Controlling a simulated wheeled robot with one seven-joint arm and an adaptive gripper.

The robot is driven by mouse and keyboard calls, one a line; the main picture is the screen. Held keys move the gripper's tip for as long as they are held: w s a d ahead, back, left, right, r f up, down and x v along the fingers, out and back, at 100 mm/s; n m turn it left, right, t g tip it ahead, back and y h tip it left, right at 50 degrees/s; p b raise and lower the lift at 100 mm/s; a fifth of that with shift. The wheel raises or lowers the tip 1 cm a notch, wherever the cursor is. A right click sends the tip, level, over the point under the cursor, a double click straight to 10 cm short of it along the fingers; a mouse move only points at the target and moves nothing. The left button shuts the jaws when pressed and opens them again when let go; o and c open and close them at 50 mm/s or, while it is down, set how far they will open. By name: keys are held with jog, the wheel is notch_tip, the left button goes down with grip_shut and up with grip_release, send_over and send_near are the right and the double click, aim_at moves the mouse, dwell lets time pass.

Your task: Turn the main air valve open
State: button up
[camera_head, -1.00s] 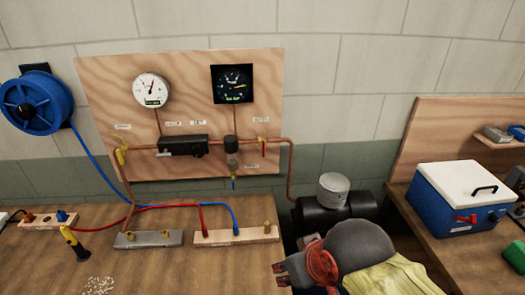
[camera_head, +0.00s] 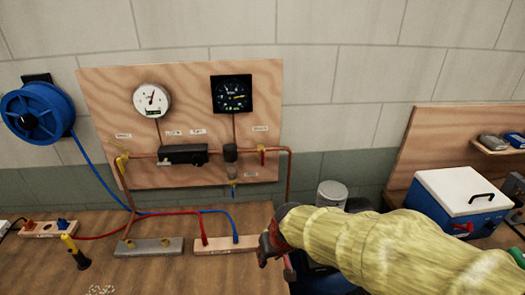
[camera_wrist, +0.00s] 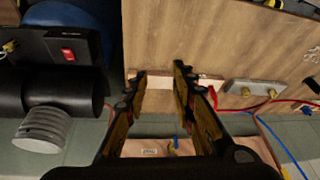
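A plywood panel (camera_head: 105,95) on the wall carries copper pipework. A yellow valve handle (camera_head: 122,160) sits at its left end and a red valve handle (camera_head: 262,156) at its right end. Small labels are nearby, too small to read, so I cannot tell which is the main air valve. My gripper (camera_head: 270,243) is below and in front of the panel, by the right end of the wooden block (camera_head: 225,246). In the wrist view my gripper (camera_wrist: 163,85) is open with nothing between its fingers, apart from both handles.
A blue hose reel (camera_head: 38,112) hangs at left; red and blue hoses cross the bench (camera_head: 160,275). A grey manifold (camera_head: 148,247) and upright yellow-black tool (camera_head: 74,250) stand there. A dark tank with a ribbed cap (camera_head: 332,193) is behind my arm. A blue-white box (camera_head: 465,195) stands right.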

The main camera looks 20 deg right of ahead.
jog(key=w+d+f+t, duration=0.2)
jog(key=w+f+t, duration=0.15)
jog(key=w, duration=0.85)
jog(key=m+t+h, duration=0.2)
jog(key=t+h, duration=0.3)
jog(key=t, duration=0.5)
send_near(263, 153)
jog(key=x, duration=0.4)
jog(key=shift+x, duration=3.45)
jog(key=shift+f, duration=0.1)
jog(key=shift+c, duration=1.4)
jog(key=c, duration=0.4)
